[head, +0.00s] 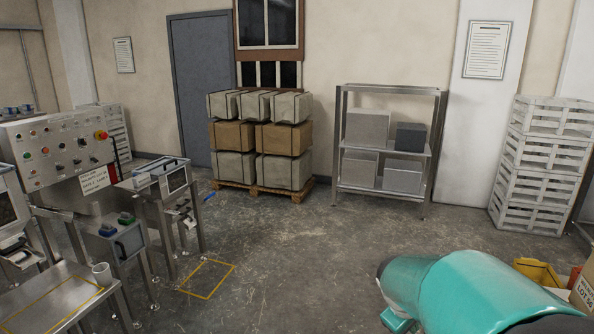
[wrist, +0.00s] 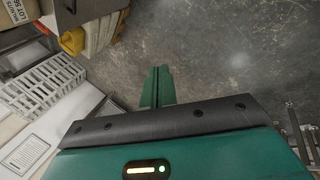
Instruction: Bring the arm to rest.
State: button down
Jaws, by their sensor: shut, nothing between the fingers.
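My gripper (wrist: 157,86) shows in the wrist view as two green fingers close together, shut and empty, over bare concrete floor. The dark edge and teal body of my wrist fill the lower part of that view. In the head view my teal arm (head: 470,295) lies across the lower right corner. The fingers cannot be made out in the head view.
Stacked white crates (head: 541,160) stand at the right wall, a yellow bin (head: 538,270) beside my arm. A metal shelf (head: 436,150) and loaded pallet (head: 262,190) stand at the back. A control panel (head: 60,145) and metal table (head: 60,295) are left. The middle floor is clear.

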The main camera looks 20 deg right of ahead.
jog(key=s+a+r+t+y, duration=0.1)
jog(key=s+a+r, duration=0.1)
jog(key=a, duration=0.7)
jog(key=s+a+r+m+t+y, duration=0.1)
jog(key=a+r, duration=0.3)
jog(key=a, duration=0.5)
jog(key=s+a+r+t+y, duration=0.2)
jog(key=a+r+y, duration=0.1)
jog(key=a, duration=0.6)
jog(key=shift+s+a+r+m, duration=0.3)
jog(key=shift+a+r, duration=0.1)
jog(key=shift+r, duration=0.05)
